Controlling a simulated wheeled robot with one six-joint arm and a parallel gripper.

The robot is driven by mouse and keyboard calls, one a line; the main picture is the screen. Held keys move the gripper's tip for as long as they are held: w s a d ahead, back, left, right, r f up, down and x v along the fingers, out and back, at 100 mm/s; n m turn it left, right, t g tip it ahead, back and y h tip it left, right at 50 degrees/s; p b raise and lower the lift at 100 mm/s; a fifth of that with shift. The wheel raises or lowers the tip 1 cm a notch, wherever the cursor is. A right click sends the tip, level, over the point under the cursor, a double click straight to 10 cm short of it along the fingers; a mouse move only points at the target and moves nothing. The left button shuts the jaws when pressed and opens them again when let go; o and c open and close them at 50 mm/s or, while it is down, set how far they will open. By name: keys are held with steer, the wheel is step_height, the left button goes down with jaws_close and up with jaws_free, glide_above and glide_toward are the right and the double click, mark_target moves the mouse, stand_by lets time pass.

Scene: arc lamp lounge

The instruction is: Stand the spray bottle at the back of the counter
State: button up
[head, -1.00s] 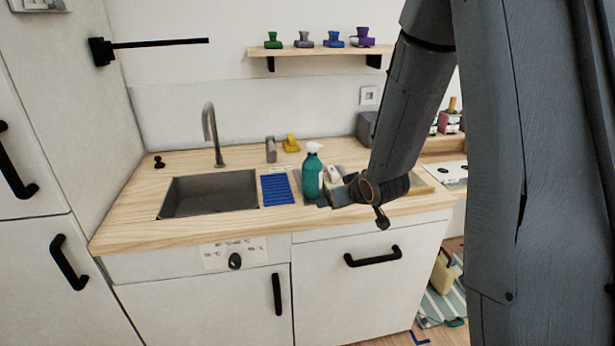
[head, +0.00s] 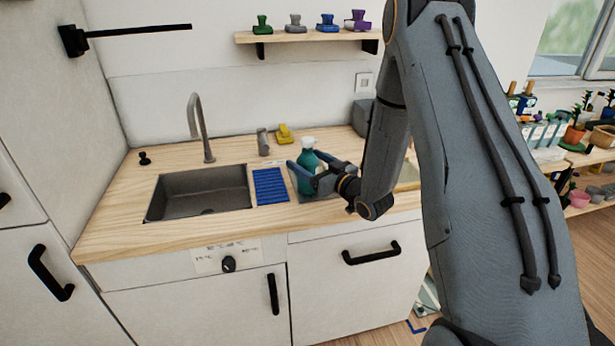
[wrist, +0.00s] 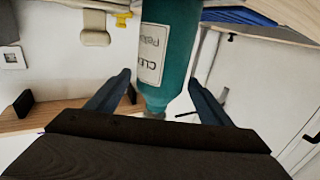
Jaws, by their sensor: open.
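The spray bottle (head: 308,157), teal with a white top, stands upright on the wooden counter (head: 112,213), right of the blue ribbed mat. My gripper (head: 309,162) is open, level with the bottle's body, with a finger on either side of it. The wrist view, which looks upside down, shows the bottle (wrist: 172,40) with its pale label between the two open fingers (wrist: 160,78). Gaps show between the fingers and the bottle. The bottle's lower part is partly hidden by my gripper in the head view.
A sink (head: 200,192) with a tall faucet (head: 202,130) is on the left. A blue mat (head: 270,186) lies beside it. A grey-brown cylinder (head: 263,142) and a yellow object (head: 287,134) stand near the back wall. Bare counter shows around them. A wall shelf (head: 305,36) hangs above.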

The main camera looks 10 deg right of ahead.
mark_target(301, 155)
steer(key=shift+p+x, duration=0.9)
steer(key=shift+x, duration=1.25)
steer(key=shift+f, duration=0.1)
steer(key=c, duration=1.8)
jaws_close()
steer(key=shift+r, duration=0.25)
